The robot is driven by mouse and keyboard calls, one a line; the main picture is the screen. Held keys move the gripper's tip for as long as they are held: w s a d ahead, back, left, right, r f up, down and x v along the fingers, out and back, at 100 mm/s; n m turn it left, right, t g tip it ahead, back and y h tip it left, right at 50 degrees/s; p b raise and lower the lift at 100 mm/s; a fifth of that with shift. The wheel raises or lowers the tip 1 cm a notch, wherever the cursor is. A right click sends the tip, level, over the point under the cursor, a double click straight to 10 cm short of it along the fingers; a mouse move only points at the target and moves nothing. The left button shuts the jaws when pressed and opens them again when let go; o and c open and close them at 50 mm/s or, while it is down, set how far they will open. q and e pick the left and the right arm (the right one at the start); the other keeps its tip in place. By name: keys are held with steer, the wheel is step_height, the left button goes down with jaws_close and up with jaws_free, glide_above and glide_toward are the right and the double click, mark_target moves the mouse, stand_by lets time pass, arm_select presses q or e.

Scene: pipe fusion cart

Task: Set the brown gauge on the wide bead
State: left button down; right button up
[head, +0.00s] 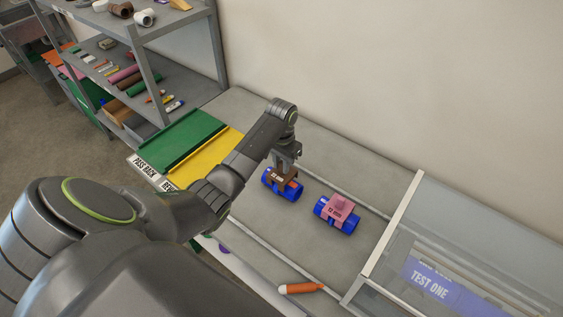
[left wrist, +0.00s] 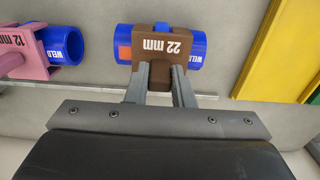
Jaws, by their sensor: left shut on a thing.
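The brown gauge (head: 283,180), marked 22 mm, sits over the middle of a blue pipe (head: 268,177) on the grey bench. In the left wrist view the gauge (left wrist: 168,68) covers the pipe's middle, with the blue pipe (left wrist: 197,48) showing on both sides. I cannot tell whether it rests fully on the pipe. The bead under it is hidden. My left gripper (head: 287,164) is shut on the gauge from above; its fingers also show in the left wrist view (left wrist: 162,84). An orange patch (left wrist: 125,53) shows on the pipe beside the gauge. My right gripper is out of view.
A pink gauge (head: 337,207), marked 12 mm, sits on a second blue pipe (head: 349,226) to the right. Green (head: 180,138) and yellow (head: 205,160) trays lie left. An orange-and-white tool (head: 301,288) lies near the front edge. A clear-sided case (head: 450,240) stands right.

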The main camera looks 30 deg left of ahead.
arm_select(q)
steer(key=shift+f, duration=0.7)
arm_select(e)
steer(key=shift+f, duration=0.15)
arm_select(q)
steer(key=c, duration=1.2)
jaws_free()
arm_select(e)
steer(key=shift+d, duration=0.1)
arm_select(q)
steer(key=shift+o, duration=0.2)
